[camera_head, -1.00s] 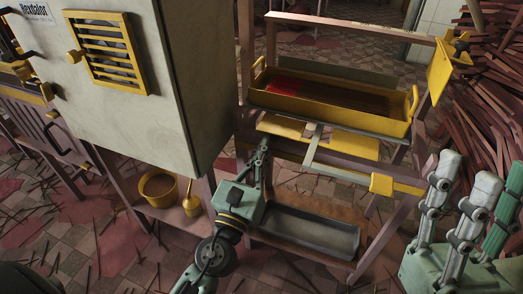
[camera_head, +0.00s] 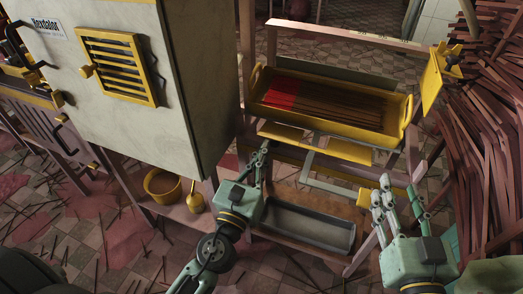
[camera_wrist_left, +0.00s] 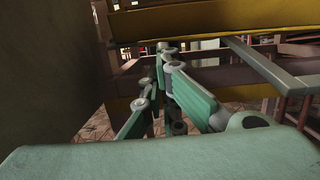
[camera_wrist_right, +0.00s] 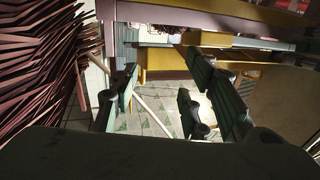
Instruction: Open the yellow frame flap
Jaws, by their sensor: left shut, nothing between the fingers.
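A small upright yellow panel (camera_head: 434,83), possibly the yellow frame flap, stands on the right post of the wooden frame. A flat yellow plate (camera_head: 342,149) lies under the yellow tray, partly hidden by a grey bar; I cannot tell which of these is the flap. My left gripper (camera_head: 262,152) is shut and empty, just below the frame's front. Its fingers also show in the left wrist view (camera_wrist_left: 165,50), close under a yellow-edged beam. My right gripper (camera_head: 400,192) is open and empty, near a yellow block (camera_head: 367,198) at the grey bracket's right end.
A yellow tray (camera_head: 390,122) with red and brown sticks rests on the frame. A grey trough (camera_head: 300,228) lies on the lower shelf. A big pale cabinet (camera_head: 195,100) stands left of my left gripper. A yellow pot (camera_head: 162,187) sits below it. A stick pile (camera_head: 490,150) fills the right side.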

